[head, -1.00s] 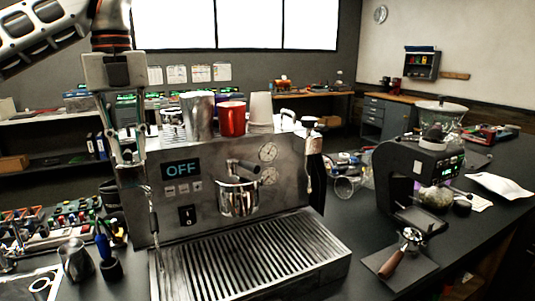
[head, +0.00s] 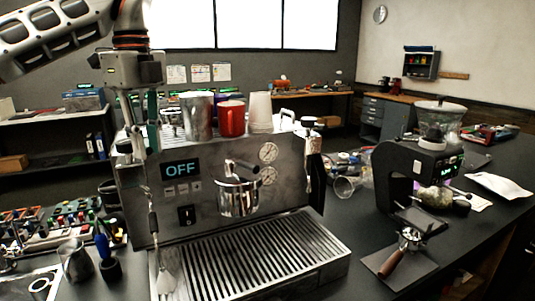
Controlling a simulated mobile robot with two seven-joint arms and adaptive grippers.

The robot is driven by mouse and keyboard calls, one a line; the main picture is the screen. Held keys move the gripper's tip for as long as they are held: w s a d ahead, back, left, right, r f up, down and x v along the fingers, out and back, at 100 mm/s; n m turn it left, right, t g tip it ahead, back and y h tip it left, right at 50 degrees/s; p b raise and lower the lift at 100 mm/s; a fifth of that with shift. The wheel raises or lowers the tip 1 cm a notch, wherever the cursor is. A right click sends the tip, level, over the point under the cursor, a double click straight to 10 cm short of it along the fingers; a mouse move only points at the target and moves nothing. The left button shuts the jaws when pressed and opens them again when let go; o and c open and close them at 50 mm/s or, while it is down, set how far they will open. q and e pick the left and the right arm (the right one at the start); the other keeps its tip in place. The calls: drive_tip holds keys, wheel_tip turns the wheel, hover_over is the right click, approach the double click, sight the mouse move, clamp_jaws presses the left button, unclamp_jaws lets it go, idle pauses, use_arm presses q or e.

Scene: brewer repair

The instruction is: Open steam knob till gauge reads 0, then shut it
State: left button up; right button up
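The espresso machine (head: 215,160) stands in the middle, with a screen reading OFF. Two small round gauges, an upper one (head: 268,152) and a lower one (head: 267,175), sit on its front; their needles are too small to read. The steam wand (head: 153,215) hangs at the front left, and a pale plume (head: 166,280) spreads below its tip. My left gripper (head: 143,150) points down at the machine's top left corner, above the wand. Its fingers look apart, but they hide the steam knob there, and I cannot tell whether they touch it. My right gripper is not in view.
A metal cup (head: 197,117), a red mug (head: 232,118) and white cups (head: 260,112) stand on top of the machine. A black grinder (head: 415,180) stands at the right. A metal pitcher (head: 75,260) and a blue-handled brush (head: 103,250) stand at the front left.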

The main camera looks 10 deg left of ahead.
use_arm(q)
drive_tip(key=shift+w+a+n, duration=0.1)
drive_tip(key=shift+w+n, duration=0.8)
drive_tip(key=shift+n, duration=0.75)
drive_tip(key=shift+w+a+n, duration=0.1)
drive_tip(key=shift+w+n, duration=0.8)
drive_tip(key=shift+n, duration=0.7)
drive_tip(key=shift+w+n, duration=0.9)
drive_tip(key=shift+n, duration=0.75)
idle(3.1)
